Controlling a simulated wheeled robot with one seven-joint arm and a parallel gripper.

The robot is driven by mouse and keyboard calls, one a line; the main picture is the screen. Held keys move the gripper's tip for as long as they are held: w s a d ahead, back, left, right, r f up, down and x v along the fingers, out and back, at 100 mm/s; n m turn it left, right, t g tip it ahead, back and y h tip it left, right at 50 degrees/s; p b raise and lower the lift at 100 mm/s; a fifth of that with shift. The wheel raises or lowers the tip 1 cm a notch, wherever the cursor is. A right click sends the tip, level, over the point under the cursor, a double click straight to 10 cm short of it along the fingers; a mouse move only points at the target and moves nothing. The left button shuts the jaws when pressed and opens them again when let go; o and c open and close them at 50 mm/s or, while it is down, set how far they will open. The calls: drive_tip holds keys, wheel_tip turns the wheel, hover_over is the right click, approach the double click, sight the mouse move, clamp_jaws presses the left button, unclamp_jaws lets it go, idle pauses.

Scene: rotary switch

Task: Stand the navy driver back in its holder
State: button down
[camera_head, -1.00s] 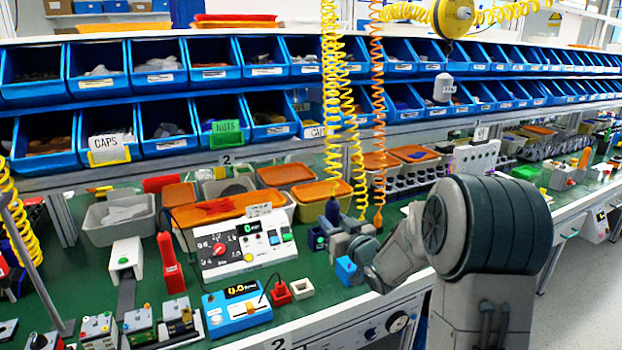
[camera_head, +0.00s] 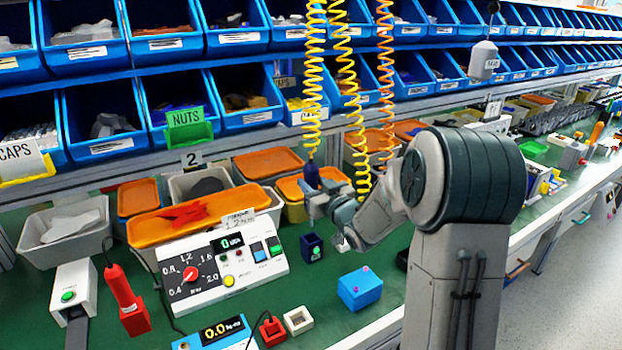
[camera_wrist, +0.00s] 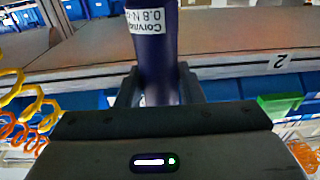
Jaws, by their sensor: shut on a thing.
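The navy driver (camera_head: 312,174) hangs upright under a yellow coiled cord in the head view. My gripper (camera_head: 314,197) is shut on it. In the wrist view the driver (camera_wrist: 158,62) stands between the fingers (camera_wrist: 158,92), with a white label reading about "0.8 N" facing the camera. The driver's lower tip is hard to make out in the head view. The navy holder (camera_head: 312,247), a small square open-topped block, stands on the green bench. The driver and gripper appear above it, with a visible gap. The holder does not show in the wrist view.
A white control panel (camera_head: 222,268) with a red dial stands left of the holder. A blue block (camera_head: 360,288) sits right and nearer. A white square socket (camera_head: 298,320) is in front. Orange-lidded bins (camera_head: 268,164) stand behind. Yellow and orange coils (camera_head: 385,90) hang close by.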

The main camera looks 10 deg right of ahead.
drive_tip(key=shift+s+a+f+b, duration=0.1)
drive_tip(key=shift+f+b, duration=0.2)
drive_tip(key=shift+f, duration=0.25)
wheel_tip(320, 180, down, 7)
drive_tip(key=b, duration=0.4)
drive_tip(key=shift+f+b, duration=0.9)
drive_tip(key=shift+b, duration=0.3)
drive_tip(key=shift+s+b, duration=0.1)
drive_tip(key=shift+b, duration=0.2)
drive_tip(key=shift+f+b, duration=0.45)
drive_tip(key=shift+b, duration=0.45)
drive_tip(key=c, duration=0.9)
unclamp_jaws()
